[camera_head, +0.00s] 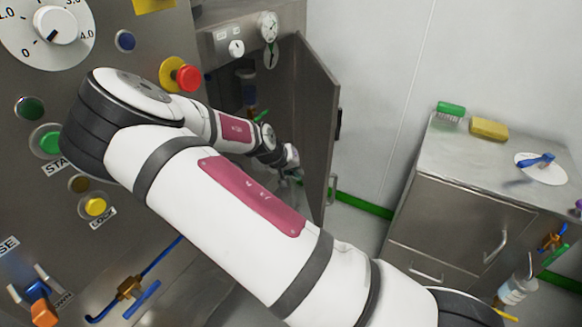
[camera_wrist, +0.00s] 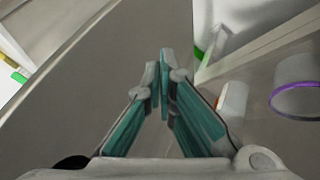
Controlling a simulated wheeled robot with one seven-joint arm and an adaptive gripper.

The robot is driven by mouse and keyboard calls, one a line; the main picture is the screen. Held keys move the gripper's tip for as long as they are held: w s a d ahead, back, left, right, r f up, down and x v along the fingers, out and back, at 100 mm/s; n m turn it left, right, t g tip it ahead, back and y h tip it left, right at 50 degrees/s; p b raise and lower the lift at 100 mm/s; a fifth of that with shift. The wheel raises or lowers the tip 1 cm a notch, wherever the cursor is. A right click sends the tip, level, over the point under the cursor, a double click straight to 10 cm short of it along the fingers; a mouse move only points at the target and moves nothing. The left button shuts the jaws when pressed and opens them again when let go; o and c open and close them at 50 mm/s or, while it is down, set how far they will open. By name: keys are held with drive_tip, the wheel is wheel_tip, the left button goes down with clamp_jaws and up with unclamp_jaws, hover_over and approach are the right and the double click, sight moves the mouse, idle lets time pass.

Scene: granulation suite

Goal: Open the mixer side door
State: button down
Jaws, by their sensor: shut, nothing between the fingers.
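The mixer side door (camera_head: 316,125) is a tall grey panel in the head view. It stands swung out from the mixer cabinet (camera_head: 225,40), with the dark interior showing on its left. A bar handle (camera_head: 332,188) shows low near its outer edge. My gripper (camera_head: 296,172) is low beside the door's inner side, partly hidden by my arm; I cannot tell whether it touches. In the wrist view my gripper (camera_wrist: 163,65) has its teal fingers closed together with nothing between them. A broad grey surface, apparently the door (camera_wrist: 95,80), fills the left of that view.
A grey cabinet (camera_head: 465,215) at the right carries a green brush (camera_head: 451,109), a yellow sponge (camera_head: 489,129) and a white dish (camera_head: 541,168). Floor shows between it and the door. A control panel with a red button (camera_head: 188,78) is at the left.

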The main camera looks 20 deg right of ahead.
sight(320, 173)
drive_tip(key=d, duration=0.1)
drive_tip(key=d+f, duration=0.1)
drive_tip(key=d, duration=0.3)
drive_tip(key=shift+s+f, duration=0.25)
drive_tip(key=shift+s+d+n, duration=0.35)
drive_tip(key=shift+d+n, duration=0.05)
drive_tip(key=shift+d, duration=0.45)
drive_tip(key=w+d+n+t+y+b, duration=0.1)
drive_tip(key=w+d+n+t+y, duration=0.2)
drive_tip(key=d, duration=3.2)
drive_tip(key=shift+n+t+b, duration=0.3)
drive_tip(key=shift+n, duration=1.7)
